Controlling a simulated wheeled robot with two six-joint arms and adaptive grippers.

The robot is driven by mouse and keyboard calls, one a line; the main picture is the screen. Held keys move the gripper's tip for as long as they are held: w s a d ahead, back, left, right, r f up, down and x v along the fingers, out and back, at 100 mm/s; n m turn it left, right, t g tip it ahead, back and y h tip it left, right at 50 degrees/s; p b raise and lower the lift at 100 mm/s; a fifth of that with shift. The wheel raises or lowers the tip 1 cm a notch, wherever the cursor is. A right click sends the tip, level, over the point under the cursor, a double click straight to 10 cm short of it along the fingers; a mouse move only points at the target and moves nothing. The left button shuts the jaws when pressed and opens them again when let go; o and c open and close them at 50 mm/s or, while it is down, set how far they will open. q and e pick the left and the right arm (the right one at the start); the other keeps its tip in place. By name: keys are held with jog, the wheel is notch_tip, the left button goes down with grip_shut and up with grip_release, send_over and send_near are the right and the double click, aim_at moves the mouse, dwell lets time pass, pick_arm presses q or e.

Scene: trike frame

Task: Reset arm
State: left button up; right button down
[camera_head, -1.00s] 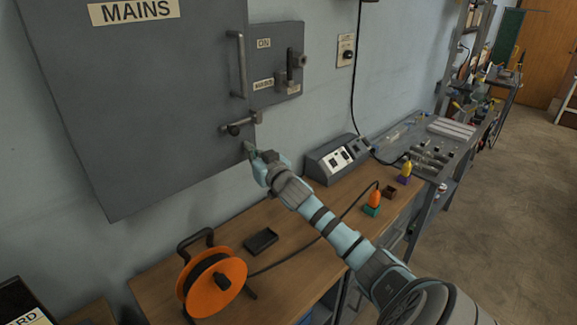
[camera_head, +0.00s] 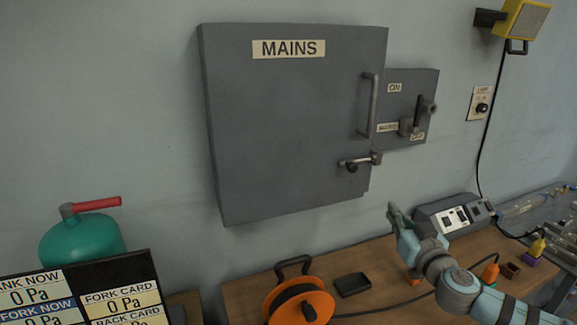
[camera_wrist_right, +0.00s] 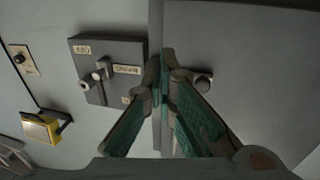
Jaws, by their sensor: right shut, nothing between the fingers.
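My right gripper (camera_head: 393,212) is shut and empty. In the head view it points up above the workbench, in front of the wall and below the right side of the grey MAINS cabinet (camera_head: 280,130). It is apart from the cabinet in that view. In the right wrist view the gripper's green fingers (camera_wrist_right: 158,58) meet at the tips, in front of the cabinet door's edge. The cabinet door is closed, and its latch (camera_head: 360,162) shows at the lower right. The switch box (camera_head: 428,82) is to the right of the door. My left gripper is not in view.
An orange cable reel (camera_head: 285,312) and a small black tray (camera_head: 352,285) lie on the wooden bench (camera_head: 240,295). A grey control box (camera_head: 450,215) stands behind my right arm. A green tank (camera_head: 80,245) and a pressure display (camera_head: 90,300) are at the left.

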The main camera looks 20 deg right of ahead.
jog(key=s+a+f+g+h, duration=0.1)
jog(key=s+a+f+g, duration=0.3)
jog(key=s+f, duration=0.5)
jog(key=s+a+f+g, duration=0.3)
jog(key=s+f+g, duration=0.1)
jog(key=f, duration=0.8)
jog(key=s+a+f+n+g+y, duration=0.2)
jog(key=s+a+f+g, duration=0.15)
jog(key=s+a, duration=0.45)
jog(key=s+a+f+n+g+y, duration=0.25)
jog(key=s+a+f, duration=0.25)
jog(key=s+a, duration=0.25)
notch_tip(320, 180, down, 22)
jog(key=s+d+r+m+g, duration=0.1)
jog(key=s+d, duration=0.1)
jog(key=s+f+g, duration=0.1)
jog(key=s+f, duration=1)
jog(key=s, duration=0.2)
jog(key=shift+d, duration=0.45)
